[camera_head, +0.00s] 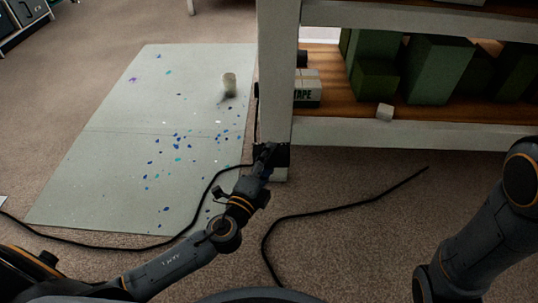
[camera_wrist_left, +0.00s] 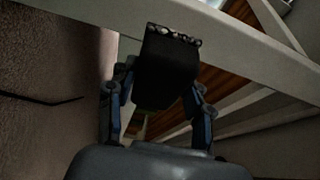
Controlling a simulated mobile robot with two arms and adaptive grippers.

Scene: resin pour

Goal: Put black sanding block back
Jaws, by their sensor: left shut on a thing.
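My left gripper (camera_head: 268,158) is at the front left leg of the white shelf unit. In the left wrist view, its two fingers (camera_wrist_left: 160,95) are shut on the black sanding block (camera_wrist_left: 168,62), one on each side. The block has a pale speckled edge at its far end and is in front of the white shelf frame; I cannot tell whether it touches. In the head view, the block (camera_head: 283,154) is a small dark shape partly hidden by the gripper. My right arm comes in at the right, but its gripper is out of the picture.
A paint-spattered mat (camera_head: 110,120) with a pale cup (camera_head: 229,84) lies left. Black cables (camera_head: 330,212) cross the carpet.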

